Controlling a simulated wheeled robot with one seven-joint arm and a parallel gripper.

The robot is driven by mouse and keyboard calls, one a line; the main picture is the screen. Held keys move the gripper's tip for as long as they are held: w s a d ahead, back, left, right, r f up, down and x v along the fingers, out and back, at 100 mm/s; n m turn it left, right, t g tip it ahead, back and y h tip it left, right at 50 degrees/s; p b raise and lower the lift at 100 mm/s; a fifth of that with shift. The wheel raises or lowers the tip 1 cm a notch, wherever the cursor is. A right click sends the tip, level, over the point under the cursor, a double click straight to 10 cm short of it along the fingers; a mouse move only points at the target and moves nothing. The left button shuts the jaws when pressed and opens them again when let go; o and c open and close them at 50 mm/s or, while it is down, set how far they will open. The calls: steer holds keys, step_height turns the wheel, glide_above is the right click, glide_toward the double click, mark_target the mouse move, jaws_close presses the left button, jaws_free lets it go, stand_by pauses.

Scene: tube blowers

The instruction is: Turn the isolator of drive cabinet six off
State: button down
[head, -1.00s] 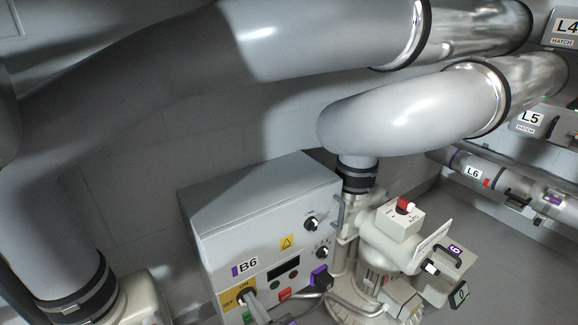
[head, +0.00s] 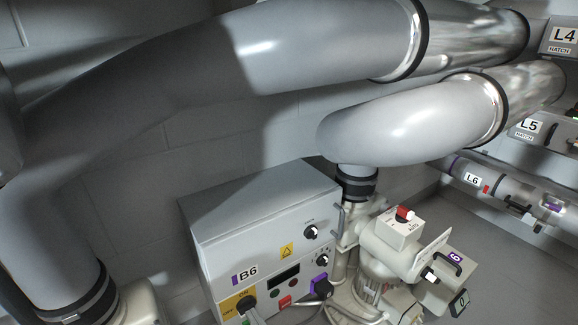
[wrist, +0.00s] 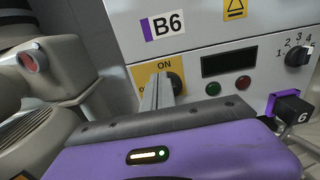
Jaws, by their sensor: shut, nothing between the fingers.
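Drive cabinet B6 (head: 255,225) is a grey box with a purple-striped B6 label, low in the head view. Its isolator is a dark round knob (head: 246,304) on a yellow plate (head: 229,306) marked ON at the top and OFF at the left. In the wrist view the knob (wrist: 177,82) shows just behind and right of my gripper's fingers (wrist: 157,92). The fingers are shut and empty, with tips in front of the plate. They hide part of the knob and of the OFF mark. I cannot tell which way the knob points or whether the fingers touch it.
The cabinet face also carries a dark display (wrist: 229,62), green and red buttons, a numbered selector (wrist: 298,55) and a purple connector marked 6 (wrist: 290,106). A blower (head: 375,270) stands close on the right. Large grey pipes (head: 300,45) run overhead.

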steer(key=shift+p+v, duration=0.3)
steer(key=shift+v, duration=1.4)
steer(key=s+d+r+m+t+h, duration=0.2)
steer(key=s+d+r+m, duration=0.25)
steer(key=m, duration=0.75)
steer(key=s+d+r+m+t+h, duration=0.1)
steer(key=s+d+r+m, duration=0.35)
steer(key=m, duration=0.75)
steer(key=s+d+r+m+g+h, duration=0.1)
steer(key=s+d+r+m+h, duration=0.1)
steer(key=s+d+m, duration=0.55)
steer(key=s+d+r+m+g+h, duration=0.1)
steer(key=s+d+m+h, duration=0.3)
steer(key=s, duration=0.7)
steer(key=s+d+r+m+g+h, duration=0.1)
steer(key=s+d+r+m, duration=0.1)
steer(key=s+d+m, duration=0.6)
step_height(320, 180, up, 37)
steer(key=a+p, duration=0.2)
steer(key=p, duration=3.5)
steer(key=shift+a+n, duration=0.25)
steer(key=shift+n, duration=0.1)
